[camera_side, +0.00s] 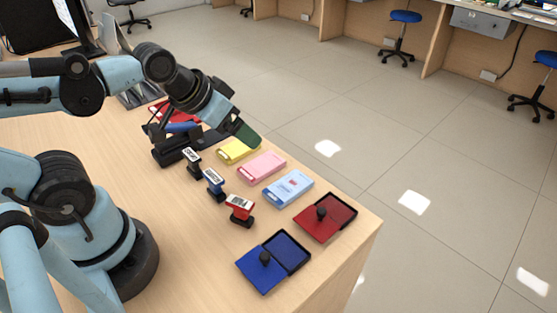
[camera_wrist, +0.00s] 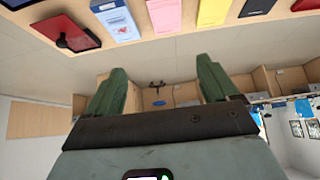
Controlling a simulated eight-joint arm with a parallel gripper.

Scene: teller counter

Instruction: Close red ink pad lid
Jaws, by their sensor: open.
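The red ink pad (camera_side: 342,207) lies open near the counter's right edge in the side view. Its dark-framed pad is on the right, and a brighter red lid panel (camera_side: 312,228) with a black knob (camera_side: 320,212) lies flat on the left. The red ink pad also shows in the wrist view (camera_wrist: 72,30), at the top left. My gripper (camera_side: 246,137) is beyond the yellow pad, well apart from the red ink pad. In the wrist view its green fingers (camera_wrist: 161,68) are spread apart with nothing between them.
A blue ink pad (camera_side: 288,250), also open, lies in front of the red one. Three stamps, including a red one (camera_side: 240,207), stand to its left. Blue (camera_side: 289,188), pink (camera_side: 262,167) and yellow (camera_side: 236,152) packs lie in a row behind. Bare counter (camera_side: 180,250) lies at the left.

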